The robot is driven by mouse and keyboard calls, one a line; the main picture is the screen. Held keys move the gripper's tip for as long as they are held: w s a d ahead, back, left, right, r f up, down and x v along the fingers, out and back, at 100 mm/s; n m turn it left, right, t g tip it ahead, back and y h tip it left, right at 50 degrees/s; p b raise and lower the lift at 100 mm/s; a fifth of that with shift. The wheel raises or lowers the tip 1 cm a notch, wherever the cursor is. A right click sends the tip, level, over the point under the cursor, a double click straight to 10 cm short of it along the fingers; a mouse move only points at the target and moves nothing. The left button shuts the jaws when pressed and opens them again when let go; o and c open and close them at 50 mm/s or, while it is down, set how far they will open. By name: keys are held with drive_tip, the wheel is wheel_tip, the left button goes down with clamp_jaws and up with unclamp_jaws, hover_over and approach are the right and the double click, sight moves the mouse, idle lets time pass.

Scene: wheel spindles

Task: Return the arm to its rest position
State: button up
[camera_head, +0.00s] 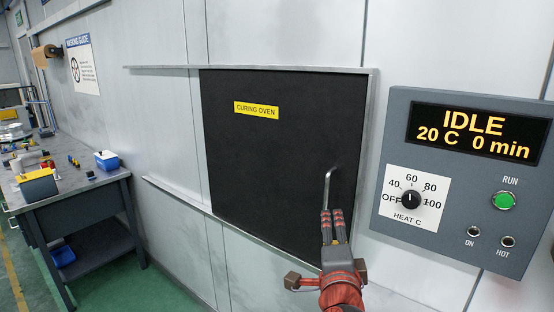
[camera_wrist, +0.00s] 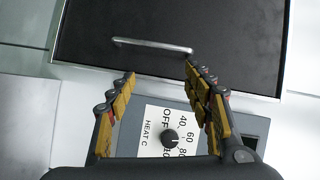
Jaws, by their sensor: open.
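My gripper (camera_head: 333,219) is raised in front of the lower right part of the black curing oven door (camera_head: 265,145). In the wrist view my gripper (camera_wrist: 160,88) has its two fingers apart with nothing between them. The metal door handle (camera_head: 328,187) is just beyond the fingertips in the head view. The handle also shows in the wrist view (camera_wrist: 150,45), ahead of the fingers and apart from them. My red and black forearm comes up from the bottom edge.
A control panel (camera_head: 400,120) with an IDLE 20 C display (camera_head: 478,133), heat knob (camera_head: 411,200) and green RUN button (camera_head: 504,201) is on the right. A workbench (camera_head: 75,190) with tools and a blue bin (camera_head: 107,160) stands at the left. Green floor between is clear.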

drive_tip(key=s+a+f+n+g+y, duration=0.6)
drive_tip(key=s+a+f+n+y, duration=0.35)
drive_tip(key=n, duration=0.45)
drive_tip(key=s+d+f+n+g+h+p, duration=0.1)
drive_tip(key=s+d+f+n+g+h, duration=0.4)
drive_tip(key=s, duration=0.6)
drive_tip(key=s+d+r+m+h+p, duration=0.1)
drive_tip(key=s+d, duration=0.3)
drive_tip(key=d, duration=0.6)
drive_tip(key=shift+r+h, duration=0.15)
drive_tip(key=shift+h, duration=0.3)
